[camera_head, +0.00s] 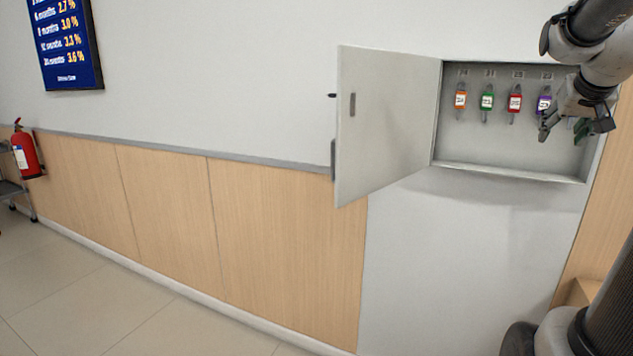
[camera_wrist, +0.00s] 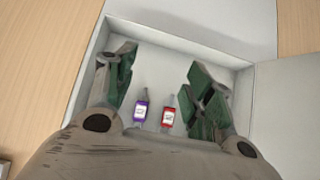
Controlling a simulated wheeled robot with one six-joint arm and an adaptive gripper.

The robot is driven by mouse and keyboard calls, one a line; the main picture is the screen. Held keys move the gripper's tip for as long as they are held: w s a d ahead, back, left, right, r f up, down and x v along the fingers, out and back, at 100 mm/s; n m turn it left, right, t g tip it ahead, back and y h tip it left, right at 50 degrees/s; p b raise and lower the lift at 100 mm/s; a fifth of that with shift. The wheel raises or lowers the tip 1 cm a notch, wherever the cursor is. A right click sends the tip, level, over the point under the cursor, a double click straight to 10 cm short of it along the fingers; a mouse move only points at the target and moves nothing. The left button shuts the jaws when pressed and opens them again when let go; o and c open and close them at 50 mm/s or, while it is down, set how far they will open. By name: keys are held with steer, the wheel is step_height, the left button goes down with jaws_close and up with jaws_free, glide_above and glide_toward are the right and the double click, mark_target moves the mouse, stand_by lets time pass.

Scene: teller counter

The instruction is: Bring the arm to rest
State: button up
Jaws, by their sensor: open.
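My gripper (camera_head: 573,124) is open and empty in front of the right part of a wall key cabinet (camera_head: 510,172). In the wrist view my gripper (camera_wrist: 165,88) has its two fingers spread wide, with nothing between them but the cabinet's inside behind. A purple-tagged key (camera_wrist: 140,110) and a red-tagged key (camera_wrist: 167,117) hang beyond the fingers. In the head view my arm (camera_head: 600,50) comes in from the upper right and hides part of the cabinet's right side.
The cabinet door (camera_head: 385,120) stands open to the left, jutting from the wall. Orange (camera_head: 460,100), green (camera_head: 487,102), red (camera_head: 515,103) and purple (camera_head: 543,103) key tags hang inside. A fire extinguisher (camera_head: 25,150) and a rate board (camera_head: 66,45) are far left. The tiled floor (camera_head: 110,305) is clear.

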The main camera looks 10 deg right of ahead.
steer(key=s+a+f+n+g+y, duration=0.2)
steer(key=s+a+f, duration=0.5)
steer(key=a, duration=0.5)
steer(key=s+a+f+n+g+y, duration=0.2)
steer(key=s+a+f+n+y, duration=0.1)
steer(key=s+a+f, duration=0.4)
steer(key=s+a+n, duration=0.1)
steer(key=s+a, duration=0.2)
steer(key=a, duration=0.1)
steer(key=shift+s+a, duration=0.15)
steer(key=shift+a, duration=0.2)
steer(key=shift+f, duration=0.1)
